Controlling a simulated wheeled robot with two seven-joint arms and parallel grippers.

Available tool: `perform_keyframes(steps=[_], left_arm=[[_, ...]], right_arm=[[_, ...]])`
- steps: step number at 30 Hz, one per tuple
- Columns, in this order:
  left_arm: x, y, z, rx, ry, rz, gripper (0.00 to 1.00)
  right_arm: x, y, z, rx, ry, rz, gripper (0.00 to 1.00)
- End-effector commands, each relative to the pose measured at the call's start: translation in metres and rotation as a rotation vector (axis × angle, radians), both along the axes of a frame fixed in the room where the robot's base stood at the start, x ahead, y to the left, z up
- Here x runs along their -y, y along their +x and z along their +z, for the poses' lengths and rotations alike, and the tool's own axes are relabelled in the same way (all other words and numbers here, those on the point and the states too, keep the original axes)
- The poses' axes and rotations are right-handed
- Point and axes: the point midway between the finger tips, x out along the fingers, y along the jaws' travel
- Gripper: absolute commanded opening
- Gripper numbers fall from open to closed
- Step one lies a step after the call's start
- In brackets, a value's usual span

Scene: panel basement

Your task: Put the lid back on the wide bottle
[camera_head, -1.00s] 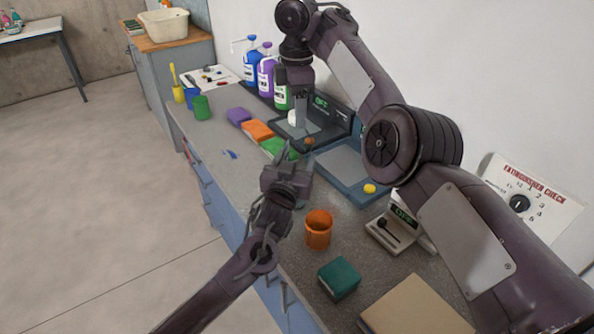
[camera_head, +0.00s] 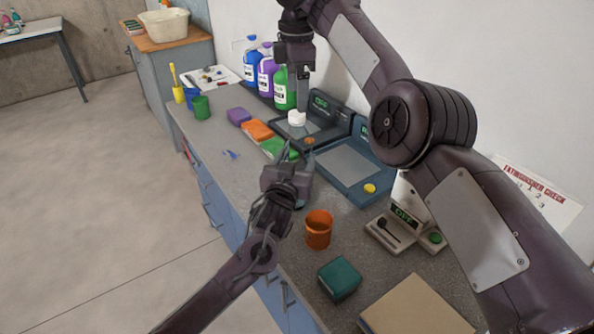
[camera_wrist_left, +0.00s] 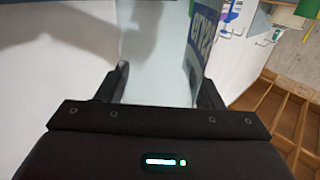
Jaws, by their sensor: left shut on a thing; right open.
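My left gripper (camera_head: 297,157) is in the middle of the head view, its fingers spread over the counter. In the left wrist view a pale, see-through body, apparently the wide bottle (camera_wrist_left: 158,50), fills the space between the fingers. A blue-and-white lettered panel (camera_wrist_left: 204,38) shows at its right. The bottle's outline is hard to make out in the head view. A small white round piece (camera_head: 296,117), apparently the lid, shows just beyond the left fingertips. My right gripper (camera_head: 302,106) is open and points down just above this white piece. I cannot tell what the piece rests on.
Purple, orange and green sponges (camera_head: 257,130) lie left of the grippers. Several jugs (camera_head: 267,75) stand behind by the wall. A blue-grey device (camera_head: 350,165) with a yellow button lies to the right. An orange cup (camera_head: 318,229) and a teal box (camera_head: 339,278) stand nearer.

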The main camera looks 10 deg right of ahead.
Motion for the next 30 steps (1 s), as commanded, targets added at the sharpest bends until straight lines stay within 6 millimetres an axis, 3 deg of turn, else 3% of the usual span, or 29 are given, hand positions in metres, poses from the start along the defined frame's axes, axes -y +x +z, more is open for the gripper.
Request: perform_keyframes(steps=[10, 21, 30], left_arm=[[0.0, 0.0, 0.0, 0.0, 0.0, 0.0, 0.0], [0.0, 0.0, 0.0, 0.0, 0.0, 0.0, 0.0], [0.0, 0.0, 0.0, 0.0, 0.0, 0.0, 0.0]], right_arm=[[0.0, 0.0, 0.004, 0.001, -0.001, -0.001, 0.8], [0.0, 0.0, 0.054, 0.002, -0.002, -0.002, 0.8], [0.0, 0.0, 0.071, 0.0, -0.001, 0.0, 0.8]])
